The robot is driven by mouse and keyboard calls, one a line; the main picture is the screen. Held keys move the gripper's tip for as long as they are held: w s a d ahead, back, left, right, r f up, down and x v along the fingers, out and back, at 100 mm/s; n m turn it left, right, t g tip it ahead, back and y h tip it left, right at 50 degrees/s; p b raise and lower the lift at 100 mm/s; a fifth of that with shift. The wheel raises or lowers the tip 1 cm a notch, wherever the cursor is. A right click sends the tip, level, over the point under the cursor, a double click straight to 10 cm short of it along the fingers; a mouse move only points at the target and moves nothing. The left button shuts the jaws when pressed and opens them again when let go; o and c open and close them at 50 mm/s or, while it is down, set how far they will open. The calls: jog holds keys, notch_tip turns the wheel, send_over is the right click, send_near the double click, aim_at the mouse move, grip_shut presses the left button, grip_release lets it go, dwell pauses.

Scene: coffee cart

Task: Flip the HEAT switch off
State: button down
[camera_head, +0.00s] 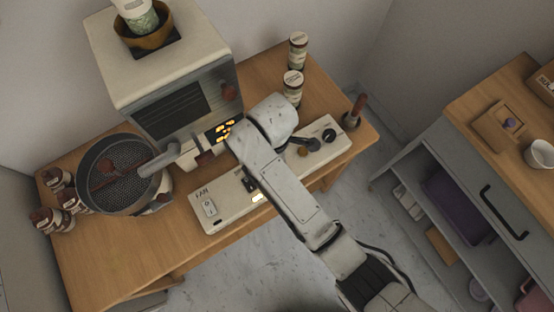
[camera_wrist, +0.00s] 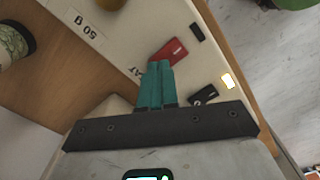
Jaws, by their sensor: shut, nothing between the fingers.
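The HEAT switch appears as a red rocker (camera_wrist: 172,52) on the pale control panel (camera_wrist: 190,75) in the wrist view, with a partly covered label ending in "AT" beside it. My gripper (camera_wrist: 160,65) has its two teal fingers together and empty, with the tips at the red rocker's near edge. I cannot tell whether they touch it.
A roaster machine (camera_head: 165,65) stands behind, with a round mesh pan (camera_head: 120,172) to the left. Jars (camera_head: 293,85) stand at the back right.

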jog(key=shift+f, duration=0.55)
jog(key=shift+r, duration=0.15)
notch_tip(320, 180, up, 7)
jog(key=p, duration=0.7)
dwell(0.4)
dwell(0.5)
jog(key=s+d+m, duration=0.1)
jog(key=d, duration=0.1)
jog(key=s+d+f+m+b, duration=0.1)
jog(key=s+d+f+m, duration=0.1)
jog(key=d+m, duration=0.1)
jog(key=shift+s+d+f+y, duration=0.2)
jog(key=shift+d+y, duration=0.1)
jog(key=shift+y, duration=0.1)
jog(key=s+d+m+b, duration=0.2)
jog(key=s+d+m, duration=0.5)
jog(key=d, duration=0.4)
jog(key=s+d+r+m+t+h+b, duration=0.1)
jog(key=s+d+m, duration=0.7)
jog(key=d, duration=0.4)
jog(key=shift+s+d+r+m+b, duration=0.15)
jog(key=shift+s+r+m+b, duration=0.2)
jog(key=shift+s, duration=0.55)
